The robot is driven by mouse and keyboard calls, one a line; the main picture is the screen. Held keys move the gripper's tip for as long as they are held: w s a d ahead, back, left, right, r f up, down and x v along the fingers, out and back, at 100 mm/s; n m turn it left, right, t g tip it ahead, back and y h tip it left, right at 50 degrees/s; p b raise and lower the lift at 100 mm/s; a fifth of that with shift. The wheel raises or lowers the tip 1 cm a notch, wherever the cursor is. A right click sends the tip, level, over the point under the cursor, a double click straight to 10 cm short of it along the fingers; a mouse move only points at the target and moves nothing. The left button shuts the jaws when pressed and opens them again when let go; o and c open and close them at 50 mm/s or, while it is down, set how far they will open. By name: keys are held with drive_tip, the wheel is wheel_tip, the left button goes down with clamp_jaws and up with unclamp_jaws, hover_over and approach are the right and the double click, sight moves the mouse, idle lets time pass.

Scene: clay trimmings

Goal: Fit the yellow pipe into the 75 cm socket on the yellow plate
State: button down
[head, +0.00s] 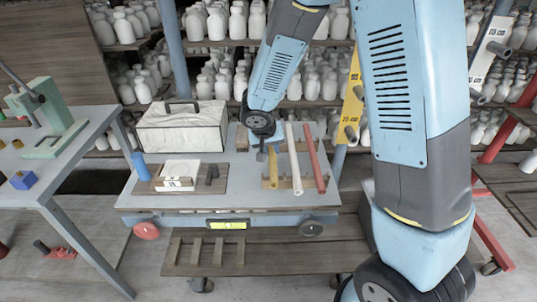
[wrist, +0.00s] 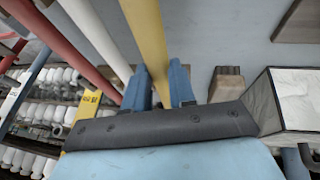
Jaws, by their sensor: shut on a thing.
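The yellow pipe (head: 273,170) is at the left of a row of pipes on a low wooden rack on the cart. My gripper (head: 262,152) is at its far end, over the cart. In the wrist view, the yellow pipe (wrist: 147,35) runs between the two blue fingers of my gripper (wrist: 158,82), which are shut on it. I cannot tell whether the pipe is clear of the rack. The yellow plate (head: 353,90) stands upright behind the cart, partly hidden by my arm, with grey sockets sticking out. Its lettering is too small to read surely.
A white pipe (head: 294,155) and a red pipe (head: 315,160) lie close to the right of the yellow one. A white socket plate (head: 490,50) stands far right.

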drive_tip(key=shift+f, duration=1.15)
drive_tip(key=shift+f, duration=0.2)
drive_tip(key=c, duration=0.9)
unclamp_jaws()
drive_tip(key=shift+c, duration=0.2)
